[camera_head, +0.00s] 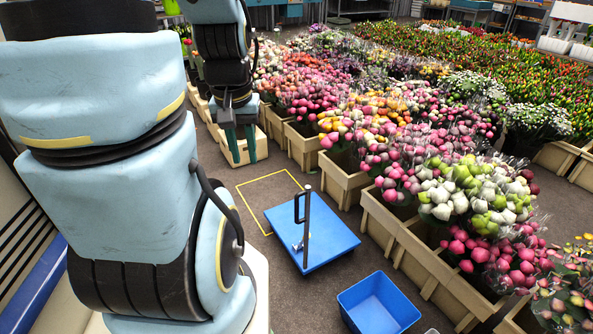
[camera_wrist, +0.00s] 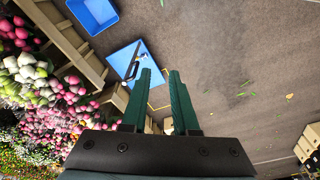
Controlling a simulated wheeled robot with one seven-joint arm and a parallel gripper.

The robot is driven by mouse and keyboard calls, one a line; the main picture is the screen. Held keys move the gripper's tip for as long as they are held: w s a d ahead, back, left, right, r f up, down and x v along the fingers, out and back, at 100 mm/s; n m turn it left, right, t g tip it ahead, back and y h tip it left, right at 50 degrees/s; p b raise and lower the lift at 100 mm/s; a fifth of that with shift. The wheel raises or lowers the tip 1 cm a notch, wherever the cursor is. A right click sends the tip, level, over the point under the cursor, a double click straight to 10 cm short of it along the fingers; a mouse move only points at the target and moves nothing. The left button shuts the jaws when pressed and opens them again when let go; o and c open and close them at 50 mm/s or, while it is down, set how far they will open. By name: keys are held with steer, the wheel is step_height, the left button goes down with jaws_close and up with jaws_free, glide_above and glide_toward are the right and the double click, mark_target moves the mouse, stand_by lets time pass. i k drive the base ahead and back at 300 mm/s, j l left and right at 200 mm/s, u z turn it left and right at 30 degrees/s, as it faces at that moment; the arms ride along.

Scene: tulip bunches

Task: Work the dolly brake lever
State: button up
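The dolly (camera_head: 335,238) is a flat blue platform on the floor, with a dark upright handle (camera_head: 307,215) standing on it. A small pale metal piece (camera_head: 298,246) near the base of the handle may be the brake lever; it is too small to tell its position. In the wrist view the dolly (camera_wrist: 118,58) lies beyond my fingers, up and to the left, partly behind the left finger. My gripper (camera_wrist: 160,74) has two green fingers apart with nothing between them. In the head view my gripper (camera_head: 238,145) hangs above the floor behind the dolly, apart from it.
A blue crate (camera_head: 378,303) stands in front of the dolly. Wooden boxes (camera_head: 343,180) of tulip bunches line the right side. A yellow outline (camera_head: 268,178) marks the floor behind the dolly. The floor left of the dolly is clear.

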mark_target(299, 246)
steer(key=i+j+z, duration=0.1)
steer(key=i+j, duration=0.75)
